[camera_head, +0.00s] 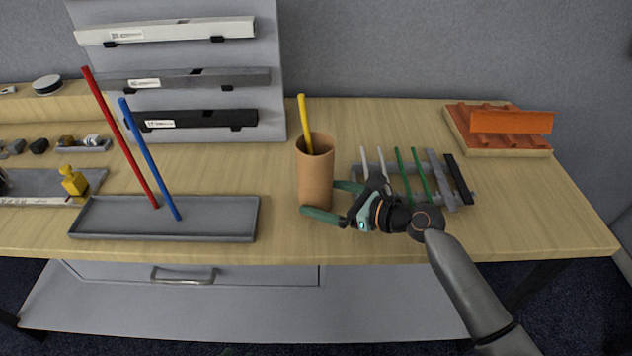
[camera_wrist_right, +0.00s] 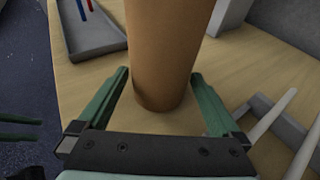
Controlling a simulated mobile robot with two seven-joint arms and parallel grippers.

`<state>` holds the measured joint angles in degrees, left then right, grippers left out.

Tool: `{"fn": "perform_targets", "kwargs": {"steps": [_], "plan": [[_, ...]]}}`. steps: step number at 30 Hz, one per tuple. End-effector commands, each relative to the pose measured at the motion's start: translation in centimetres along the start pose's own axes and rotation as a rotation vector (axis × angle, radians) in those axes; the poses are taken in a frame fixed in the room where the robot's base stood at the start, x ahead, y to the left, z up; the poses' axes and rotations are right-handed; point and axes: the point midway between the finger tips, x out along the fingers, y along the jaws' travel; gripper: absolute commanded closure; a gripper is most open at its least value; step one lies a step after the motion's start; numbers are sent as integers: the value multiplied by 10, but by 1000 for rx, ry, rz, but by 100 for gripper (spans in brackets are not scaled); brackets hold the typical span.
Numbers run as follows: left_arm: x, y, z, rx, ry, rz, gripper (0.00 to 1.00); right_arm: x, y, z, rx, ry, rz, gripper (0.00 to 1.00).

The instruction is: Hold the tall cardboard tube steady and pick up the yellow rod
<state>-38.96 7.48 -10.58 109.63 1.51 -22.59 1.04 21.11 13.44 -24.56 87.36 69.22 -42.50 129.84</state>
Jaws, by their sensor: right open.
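The tall cardboard tube (camera_head: 316,178) stands upright on the table near the middle. The yellow rod (camera_head: 305,118) leans inside it, its top sticking out above the rim and its lower part hidden. My right gripper (camera_head: 319,200) is open, low at the tube's base, with its fingers reaching in from the right. In the right wrist view the tube (camera_wrist_right: 166,50) rises just ahead, between and slightly beyond the two open green fingertips (camera_wrist_right: 160,74); I see no clear contact.
A grey tray (camera_head: 165,230) with a red rod (camera_head: 122,138) and a blue rod (camera_head: 150,160) standing tilted in it is at left. A grey rack (camera_head: 440,175) with white and green rods lies right of the tube. An orange block (camera_head: 510,122) sits at the back right.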

Motion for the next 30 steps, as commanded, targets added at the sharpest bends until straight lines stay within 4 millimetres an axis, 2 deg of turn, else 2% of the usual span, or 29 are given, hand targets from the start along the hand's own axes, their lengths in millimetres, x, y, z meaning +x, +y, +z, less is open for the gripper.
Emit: {"fn": "perform_targets", "kwargs": {"steps": [6, 15, 27, 30], "plan": [[0, 0, 0, 0, 1, 0, 56, 12, 0, 0, -1, 1, 0, 0], [0, 0, -1, 0, 2, 0, 56, 14, 0, 0, -2, 1, 0, 0], [0, 0, -1, 0, 2, -1, 56, 13, 0, 0, -2, 1, 0, 44], [0, 0, -1, 0, 2, -1, 56, 13, 0, 0, -2, 1, 0, 44]]}}
